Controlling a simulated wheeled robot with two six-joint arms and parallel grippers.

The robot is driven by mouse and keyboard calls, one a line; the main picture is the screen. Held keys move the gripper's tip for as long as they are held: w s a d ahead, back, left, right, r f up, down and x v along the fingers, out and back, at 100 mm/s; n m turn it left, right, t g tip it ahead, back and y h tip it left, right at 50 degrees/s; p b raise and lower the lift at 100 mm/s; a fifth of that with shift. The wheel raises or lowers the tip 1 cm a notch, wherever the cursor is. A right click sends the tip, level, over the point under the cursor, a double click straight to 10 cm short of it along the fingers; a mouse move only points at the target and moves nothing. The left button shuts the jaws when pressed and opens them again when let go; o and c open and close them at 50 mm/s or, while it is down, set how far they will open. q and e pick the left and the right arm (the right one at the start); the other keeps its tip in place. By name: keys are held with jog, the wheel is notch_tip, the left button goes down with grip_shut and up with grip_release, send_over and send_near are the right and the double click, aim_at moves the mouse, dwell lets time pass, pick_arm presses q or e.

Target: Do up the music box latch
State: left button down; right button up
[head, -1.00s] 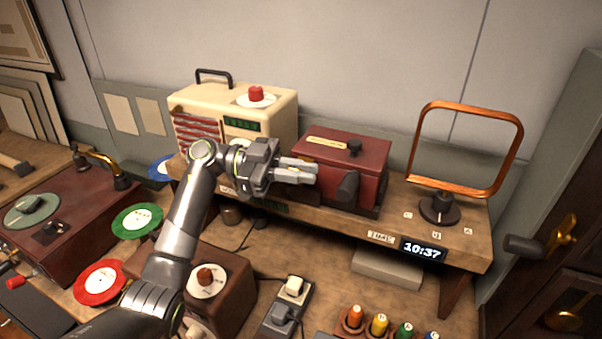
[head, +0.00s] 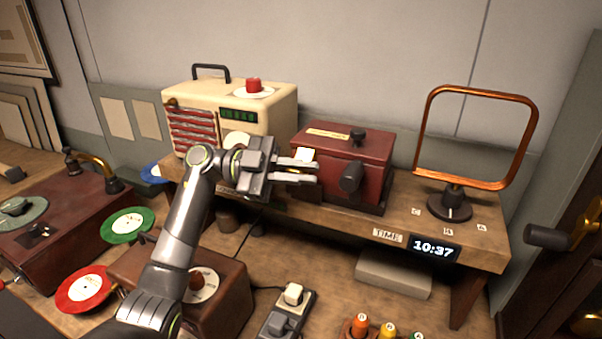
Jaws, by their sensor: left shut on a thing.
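The music box is a dark red box (head: 372,165) on the raised wooden shelf, with its lid down. It has a black knob (head: 357,134) on the lid and a black cylinder (head: 350,178) on its front. My left gripper (head: 304,171) is in front of the box's left end. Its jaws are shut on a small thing. A small pale yellow piece (head: 305,155) shows right at the fingertips; it looks like the latch, but the fingers hide most of it. My right gripper is out of view.
A cream radio (head: 270,118) stands left of the music box. A copper loop on a dial base (head: 450,205) and a clock display (head: 436,249) are to the right. Below are a switch block (head: 287,312) and several coloured pegs (head: 360,324).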

pick_arm(q)
jog(key=c, duration=1.5)
grip_release()
jog(key=shift+f, duration=0.1)
jog(key=shift+c, duration=0.2)
jog(key=shift+w+a+f+b, duration=0.1)
jog(key=shift+a+b, duration=0.25)
jog(key=shift+a, duration=0.2)
jog(key=b+v, duration=0.5)
jog(key=v, duration=1.1)
jog(key=shift+a+b, duration=0.2)
jog(key=shift+b, duration=0.2)
